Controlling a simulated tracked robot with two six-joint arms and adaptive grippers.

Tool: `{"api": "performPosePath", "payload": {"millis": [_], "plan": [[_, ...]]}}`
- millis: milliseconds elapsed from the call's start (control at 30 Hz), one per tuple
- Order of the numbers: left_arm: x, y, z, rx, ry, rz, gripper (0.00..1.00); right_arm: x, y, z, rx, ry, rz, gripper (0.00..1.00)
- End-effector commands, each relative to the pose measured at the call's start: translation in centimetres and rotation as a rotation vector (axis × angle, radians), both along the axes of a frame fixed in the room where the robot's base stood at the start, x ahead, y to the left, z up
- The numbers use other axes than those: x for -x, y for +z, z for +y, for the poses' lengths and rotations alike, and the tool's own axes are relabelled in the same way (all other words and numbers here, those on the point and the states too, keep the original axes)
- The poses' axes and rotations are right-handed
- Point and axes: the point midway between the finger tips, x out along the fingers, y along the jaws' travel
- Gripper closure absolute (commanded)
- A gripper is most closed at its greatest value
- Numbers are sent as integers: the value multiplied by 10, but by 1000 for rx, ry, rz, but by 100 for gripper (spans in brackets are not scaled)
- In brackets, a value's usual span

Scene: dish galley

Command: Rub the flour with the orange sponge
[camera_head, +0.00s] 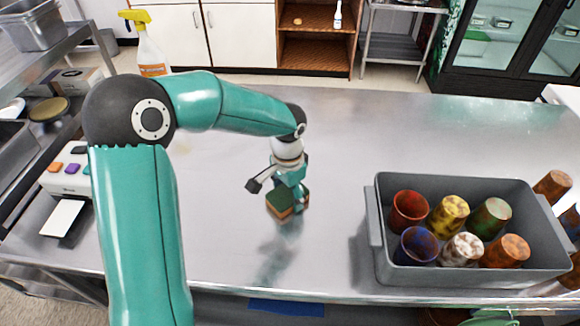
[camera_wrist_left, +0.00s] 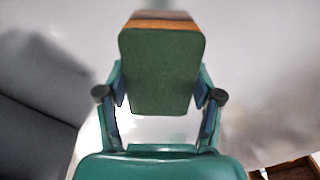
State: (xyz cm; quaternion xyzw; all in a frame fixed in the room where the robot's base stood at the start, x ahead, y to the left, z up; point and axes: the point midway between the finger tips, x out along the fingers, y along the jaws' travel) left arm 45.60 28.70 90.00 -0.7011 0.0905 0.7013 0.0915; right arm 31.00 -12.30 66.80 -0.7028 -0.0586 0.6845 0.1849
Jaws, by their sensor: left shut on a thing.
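The sponge (camera_head: 281,205), green on its broad face with an orange-brown layer, is at the middle of the steel table. My left gripper (camera_head: 290,192) is shut on it, one finger at each side. In the left wrist view the sponge (camera_wrist_left: 160,72) sits between the fingers of the left gripper (camera_wrist_left: 160,97), its green face towards the camera. I cannot tell whether the sponge touches the table. I cannot make out the flour clearly; a faint yellowish patch (camera_head: 182,146) shows on the steel behind my left arm. My right gripper is not in view.
A grey bin (camera_head: 376,230) with several coloured cups stands at the right, more cups beyond it. A yellow-topped spray bottle (camera_head: 150,52) stands at the back left. A white device with coloured buttons (camera_head: 62,182) is at the left. The steel table (camera_head: 350,125) is clear behind the bin.

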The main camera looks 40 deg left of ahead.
Motion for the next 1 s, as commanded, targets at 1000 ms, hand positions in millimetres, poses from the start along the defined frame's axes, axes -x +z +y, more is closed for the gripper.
{"api": "performPosePath", "payload": {"millis": [1000], "plan": [[0,77,1,1,-2,1,78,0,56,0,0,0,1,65]]}}
